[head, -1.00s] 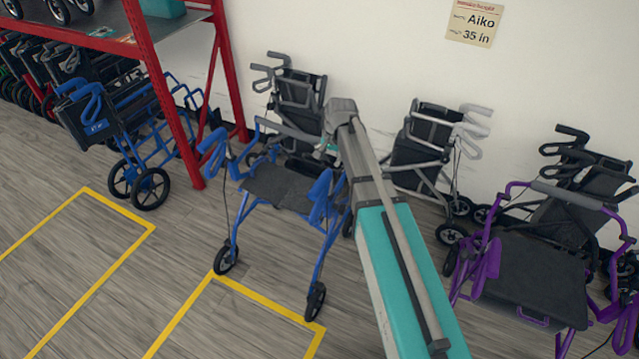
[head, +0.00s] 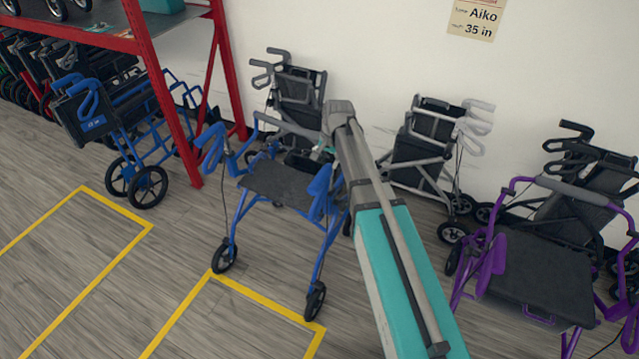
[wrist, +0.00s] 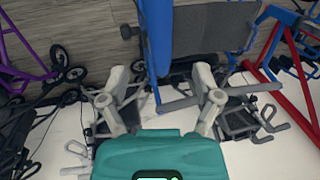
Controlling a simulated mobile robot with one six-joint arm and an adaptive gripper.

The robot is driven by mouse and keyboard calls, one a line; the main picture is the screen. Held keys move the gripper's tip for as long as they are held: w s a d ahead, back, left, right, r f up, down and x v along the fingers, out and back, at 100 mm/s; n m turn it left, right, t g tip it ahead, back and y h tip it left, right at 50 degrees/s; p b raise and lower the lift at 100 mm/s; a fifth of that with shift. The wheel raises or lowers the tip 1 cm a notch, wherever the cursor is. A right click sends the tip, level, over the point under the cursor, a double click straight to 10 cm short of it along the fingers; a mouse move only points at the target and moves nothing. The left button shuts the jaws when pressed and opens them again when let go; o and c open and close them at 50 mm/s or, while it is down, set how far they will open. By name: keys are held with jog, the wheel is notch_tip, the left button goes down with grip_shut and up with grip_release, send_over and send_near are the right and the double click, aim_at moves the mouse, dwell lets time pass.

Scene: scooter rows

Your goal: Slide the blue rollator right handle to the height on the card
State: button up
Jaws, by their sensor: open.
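The blue rollator (head: 285,185) stands open on the floor in the head view, with a dark seat and blue handles. Its handle nearest my arm (head: 320,182) is partly beside and behind the arm. In the wrist view a blue upright part of it (wrist: 157,40) runs down between the two fingers. My gripper (wrist: 160,80) is open, its fingers apart on either side of that blue part, with no clear contact.
A purple rollator (head: 540,275) stands at the right. Folded rollators (head: 425,150) lean along the wall. A red rack (head: 165,105) and another blue rollator (head: 100,125) are at the left. Yellow-lined floor (head: 90,260) at the front left is clear.

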aim_at(320, 177)
jog(key=shift+b+x, duration=4.5)
jog(key=shift+x, duration=0.45)
grip_shut()
jog(key=shift+r, duration=0.1)
